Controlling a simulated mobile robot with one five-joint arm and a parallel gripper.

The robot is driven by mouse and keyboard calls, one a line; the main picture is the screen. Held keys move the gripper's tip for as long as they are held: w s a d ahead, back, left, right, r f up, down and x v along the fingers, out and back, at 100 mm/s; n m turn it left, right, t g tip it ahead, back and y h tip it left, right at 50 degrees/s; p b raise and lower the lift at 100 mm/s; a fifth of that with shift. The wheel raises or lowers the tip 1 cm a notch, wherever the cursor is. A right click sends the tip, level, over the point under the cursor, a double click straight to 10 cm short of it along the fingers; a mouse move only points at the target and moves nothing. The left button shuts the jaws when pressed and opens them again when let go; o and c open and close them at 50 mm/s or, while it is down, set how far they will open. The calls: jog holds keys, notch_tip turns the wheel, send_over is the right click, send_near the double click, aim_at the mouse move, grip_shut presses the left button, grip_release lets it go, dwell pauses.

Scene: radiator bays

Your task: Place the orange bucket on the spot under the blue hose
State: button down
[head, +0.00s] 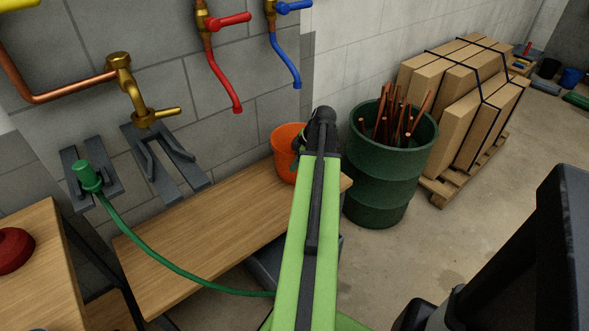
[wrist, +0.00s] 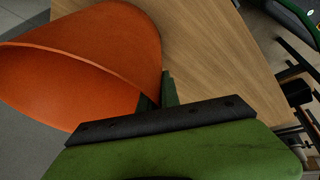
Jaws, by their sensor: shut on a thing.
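The orange bucket (head: 284,148) is at the right end of the wooden bench (head: 215,232), close to the wall. The blue hose (head: 284,62) hangs from a tap above it, its open end over the bucket's area. My gripper (head: 303,142) is at the bucket's right side, largely hidden behind my green arm. In the wrist view my gripper (wrist: 158,93) is shut on the wall of the bucket (wrist: 110,45), which fills the upper left with its opening facing left. I cannot tell whether its base touches the bench.
A red hose (head: 223,75) hangs left of the blue one. A green drum (head: 390,165) with copper pipes stands right of the bench, near strapped boxes (head: 455,85). Grey brackets (head: 165,160) and a green hose (head: 150,245) are at the left.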

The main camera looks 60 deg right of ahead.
jog(key=c, duration=1.6)
grip_release()
jog(key=p+v, duration=1.1)
jog(key=v, duration=0.1)
jog(key=shift+r, duration=0.1)
